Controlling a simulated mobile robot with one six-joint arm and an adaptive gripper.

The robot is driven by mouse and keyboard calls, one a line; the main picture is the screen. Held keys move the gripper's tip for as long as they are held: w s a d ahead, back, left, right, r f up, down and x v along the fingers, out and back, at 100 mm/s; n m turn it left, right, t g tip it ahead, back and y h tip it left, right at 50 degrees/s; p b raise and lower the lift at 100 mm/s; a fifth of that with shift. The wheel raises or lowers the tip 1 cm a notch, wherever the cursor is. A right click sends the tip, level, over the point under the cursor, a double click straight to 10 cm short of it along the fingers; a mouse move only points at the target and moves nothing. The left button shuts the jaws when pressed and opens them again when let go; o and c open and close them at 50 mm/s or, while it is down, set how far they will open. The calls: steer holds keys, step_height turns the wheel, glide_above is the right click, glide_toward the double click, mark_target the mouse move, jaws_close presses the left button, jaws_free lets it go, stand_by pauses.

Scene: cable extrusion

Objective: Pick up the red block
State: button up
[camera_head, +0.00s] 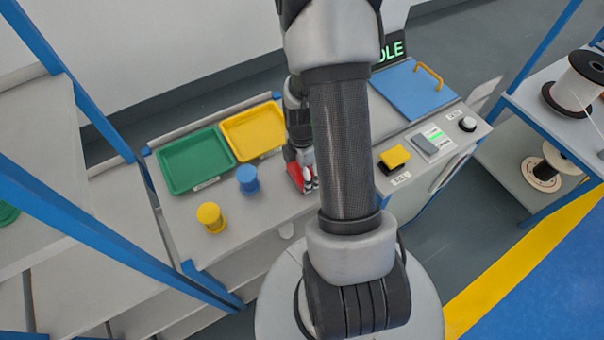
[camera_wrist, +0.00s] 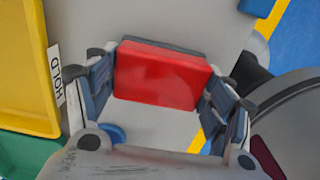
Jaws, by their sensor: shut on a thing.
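The red block (camera_wrist: 160,78) sits between the two fingers of my gripper (camera_wrist: 160,82) in the wrist view, with a finger against each side. In the head view the red block (camera_head: 295,176) shows as a small patch over the front part of the grey bench, partly hidden by my gripper (camera_head: 306,180) and arm. My gripper is shut on the block. I cannot tell clearly whether the block touches the bench top or is a little above it.
A green tray (camera_head: 163,176) and a yellow tray (camera_head: 227,139) lie left of my gripper. A blue spool (camera_head: 247,180) and a yellow spool (camera_head: 210,217) stand in front of them. A yellow button (camera_head: 395,157) and control panel (camera_head: 447,147) are at right.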

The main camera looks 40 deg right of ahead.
step_height(320, 180, up, 20)
steer(key=p, duration=0.7)
